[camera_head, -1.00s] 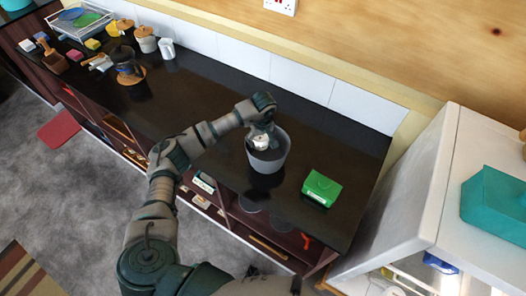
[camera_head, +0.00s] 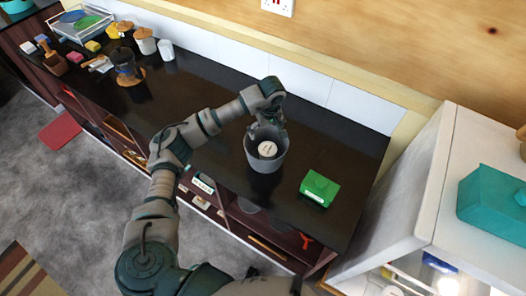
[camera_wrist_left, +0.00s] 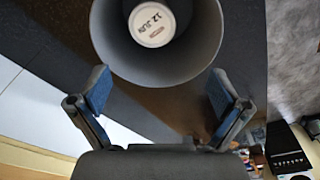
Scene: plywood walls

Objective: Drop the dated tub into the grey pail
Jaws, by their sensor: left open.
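The grey pail (camera_head: 251,158) stands on the dark counter, and its rim and wall also show in the left wrist view (camera_wrist_left: 205,55). The dated tub (camera_head: 267,149) lies inside the pail. In the left wrist view the tub's white round face (camera_wrist_left: 152,24) shows printed date text. My left gripper (camera_head: 268,128) is at the far rim of the pail, above it. In the left wrist view its two blue-padded fingers (camera_wrist_left: 158,92) are spread wide with nothing between them. My right gripper is not in view.
A green box (camera_head: 320,188) sits on the counter right of the pail. A white cabinet (camera_head: 425,180) with a teal box (camera_head: 495,198) on top is at the right. Mugs, jars and a dish rack (camera_head: 75,22) stand at the far left. The counter between is clear.

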